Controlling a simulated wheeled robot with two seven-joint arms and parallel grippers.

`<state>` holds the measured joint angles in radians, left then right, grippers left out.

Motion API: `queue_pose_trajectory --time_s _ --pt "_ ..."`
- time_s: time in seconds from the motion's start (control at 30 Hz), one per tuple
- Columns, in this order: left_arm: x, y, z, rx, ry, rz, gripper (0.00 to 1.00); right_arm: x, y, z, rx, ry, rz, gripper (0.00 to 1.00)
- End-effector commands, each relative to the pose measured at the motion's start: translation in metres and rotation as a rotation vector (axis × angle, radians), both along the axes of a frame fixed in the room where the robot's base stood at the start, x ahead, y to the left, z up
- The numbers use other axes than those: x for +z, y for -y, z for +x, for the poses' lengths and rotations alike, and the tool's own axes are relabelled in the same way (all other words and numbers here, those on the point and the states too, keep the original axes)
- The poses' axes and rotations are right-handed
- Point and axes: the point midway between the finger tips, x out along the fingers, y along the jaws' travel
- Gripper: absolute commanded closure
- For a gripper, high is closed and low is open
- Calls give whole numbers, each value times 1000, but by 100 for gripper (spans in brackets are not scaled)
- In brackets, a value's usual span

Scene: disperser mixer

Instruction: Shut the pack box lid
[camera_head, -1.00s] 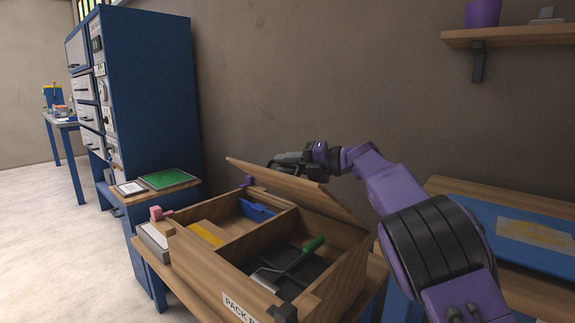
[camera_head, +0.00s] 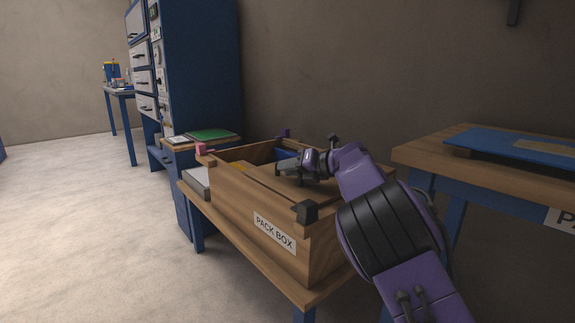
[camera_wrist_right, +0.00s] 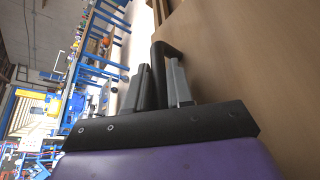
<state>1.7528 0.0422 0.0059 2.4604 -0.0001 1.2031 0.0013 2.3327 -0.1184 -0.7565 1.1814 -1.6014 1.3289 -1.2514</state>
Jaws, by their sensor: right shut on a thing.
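The wooden pack box (camera_head: 235,200) stands on a wooden table in the middle of the head view, its label facing front. Its hinged lid (camera_head: 278,190) lies low over the right part of the box; I cannot tell whether it is fully down. The left part shows open, with blue and yellow items partly visible. My right gripper (camera_head: 288,168) is at the lid. In the wrist view its fingers (camera_wrist_right: 160,88) are shut on the dark lid handle (camera_wrist_right: 172,57), beside the wooden panel. My left gripper is out of view.
A dark corner piece (camera_head: 305,211) sits on the front right of the box. A stand with a green board (camera_head: 212,134) and a blue cabinet (camera_head: 205,80) are behind left. Another table (camera_head: 490,170) with a blue panel is at right. The floor at left is clear.

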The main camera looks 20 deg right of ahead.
Motion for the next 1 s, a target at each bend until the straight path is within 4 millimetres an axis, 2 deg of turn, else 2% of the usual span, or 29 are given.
queue_pose_trajectory --time_s 0.1,0.53,0.57,0.6,0.63,1.0 --pt "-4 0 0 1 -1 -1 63 -7 1 0 -3 -2 3 100" --pt "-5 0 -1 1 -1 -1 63 -16 -1 1 0 -14 3 100" --pt "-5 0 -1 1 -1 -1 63 -16 -1 1 0 -15 2 75" --pt "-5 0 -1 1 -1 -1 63 -17 -1 1 0 -15 2 62" --pt "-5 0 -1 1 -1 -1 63 -16 -1 1 0 -15 2 58" --pt "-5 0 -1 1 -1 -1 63 -15 0 2 -2 -11 0 58"
